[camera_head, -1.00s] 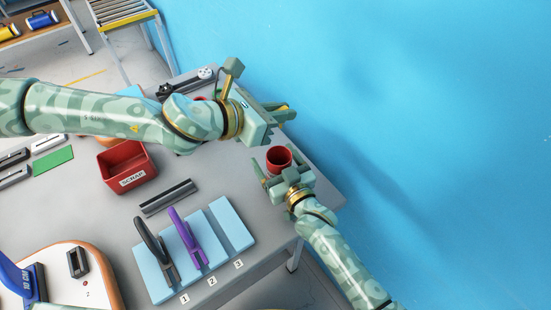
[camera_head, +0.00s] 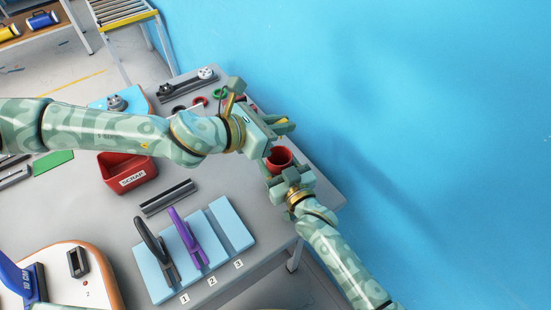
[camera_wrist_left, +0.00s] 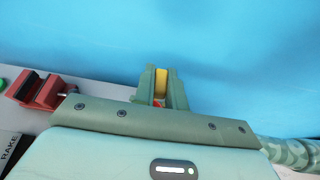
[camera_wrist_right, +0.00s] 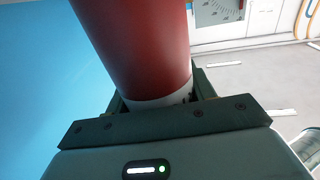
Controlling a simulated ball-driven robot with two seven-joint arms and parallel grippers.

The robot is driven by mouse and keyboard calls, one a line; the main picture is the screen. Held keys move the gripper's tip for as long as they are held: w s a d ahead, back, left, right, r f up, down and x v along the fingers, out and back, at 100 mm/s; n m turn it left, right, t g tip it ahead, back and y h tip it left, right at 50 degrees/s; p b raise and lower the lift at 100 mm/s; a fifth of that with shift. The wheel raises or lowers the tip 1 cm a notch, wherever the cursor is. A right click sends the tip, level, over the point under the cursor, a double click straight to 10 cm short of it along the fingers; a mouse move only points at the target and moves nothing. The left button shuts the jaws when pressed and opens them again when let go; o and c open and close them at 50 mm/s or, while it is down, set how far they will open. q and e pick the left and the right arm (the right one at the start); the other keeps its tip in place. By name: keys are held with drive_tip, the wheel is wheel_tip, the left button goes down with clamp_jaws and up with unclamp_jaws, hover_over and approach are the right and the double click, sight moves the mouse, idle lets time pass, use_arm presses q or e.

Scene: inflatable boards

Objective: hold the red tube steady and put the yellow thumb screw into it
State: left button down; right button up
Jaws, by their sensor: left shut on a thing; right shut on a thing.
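The red tube (camera_head: 279,157) stands with its open end up near the table's right edge in the head view. My right gripper (camera_head: 286,170) is shut on it; the tube fills the right wrist view (camera_wrist_right: 140,45) between the fingers. My left gripper (camera_head: 284,127) is just above and beside the tube's mouth. It is shut on the yellow thumb screw (camera_head: 281,121), which also shows between the fingers in the left wrist view (camera_wrist_left: 161,82). The screw's lower part is mostly hidden, and I cannot tell whether it touches the tube.
A red scrap bin (camera_head: 126,174) stands left of the grippers. A light blue board (camera_head: 232,222) with purple and black handled tools lies in front. A blue wall is close on the right.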

sight(289, 154)
use_arm(q)
drive_tip(key=shift+f, duration=4.15)
drive_tip(key=shift+s+a+f, duration=0.15)
drive_tip(key=shift+s+f, duration=0.05)
drive_tip(key=shift+f, duration=0.75)
use_arm(e)
drive_tip(key=shift+s+a+r, duration=0.1)
drive_tip(key=shift+s, duration=0.1)
use_arm(q)
drive_tip(key=c, duration=1.5)
unclamp_jaws()
drive_tip(key=shift+s+a+r, duration=0.1)
drive_tip(key=shift+s+a, duration=0.1)
drive_tip(key=shift+a, duration=0.15)
drive_tip(key=shift+o, duration=0.7)
drive_tip(key=r+v, duration=0.1)
drive_tip(key=v, duration=1)
drive_tip(key=shift+d+r, duration=0.15)
drive_tip(key=shift+r, duration=0.15)
use_arm(e)
drive_tip(key=shift+w, duration=0.15)
use_arm(q)
drive_tip(key=shift+w, duration=0.1)
use_arm(e)
drive_tip(key=o, duration=1.1)
drive_tip(key=shift+c, duration=0.2)
